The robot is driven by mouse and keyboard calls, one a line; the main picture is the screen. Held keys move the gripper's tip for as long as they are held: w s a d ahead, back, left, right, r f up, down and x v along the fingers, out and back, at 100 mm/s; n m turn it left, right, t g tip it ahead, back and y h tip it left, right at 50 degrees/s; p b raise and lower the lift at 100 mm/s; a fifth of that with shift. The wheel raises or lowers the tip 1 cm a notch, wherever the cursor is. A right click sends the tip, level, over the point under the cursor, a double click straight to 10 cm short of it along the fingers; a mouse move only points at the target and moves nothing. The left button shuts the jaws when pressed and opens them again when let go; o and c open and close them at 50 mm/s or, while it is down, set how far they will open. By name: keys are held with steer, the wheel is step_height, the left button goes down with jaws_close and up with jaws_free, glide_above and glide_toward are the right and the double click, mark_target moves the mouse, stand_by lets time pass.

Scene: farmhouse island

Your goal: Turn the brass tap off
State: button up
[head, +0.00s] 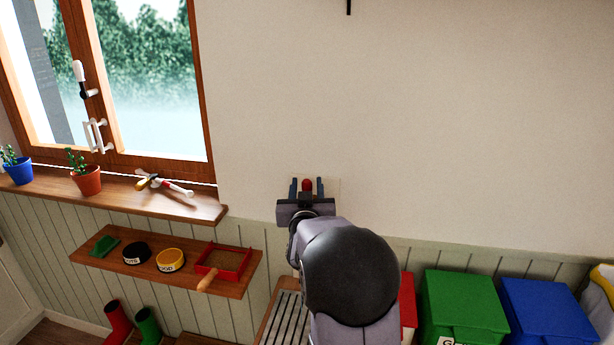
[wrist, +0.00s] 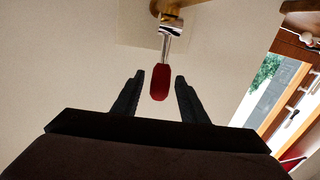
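The brass tap (wrist: 159,6) is at the top of the wrist view, on a pale wall plate. Its lever has a chrome stem and a red grip (wrist: 160,82), which points down in that view. My gripper (wrist: 157,77) is open, with the red grip between its two dark fingers and a gap showing on each side. In the head view my gripper (head: 306,182) is up against the wall, with the red grip (head: 307,185) showing between the fingers. My arm hides most of the tap in the head view.
A slatted rack (head: 286,318) lies below my arm. A green bin (head: 462,300) and a blue bin (head: 546,308) stand at right.

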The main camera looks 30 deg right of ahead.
steer(key=shift+p+x, duration=0.8)
steer(key=shift+x, duration=1.15)
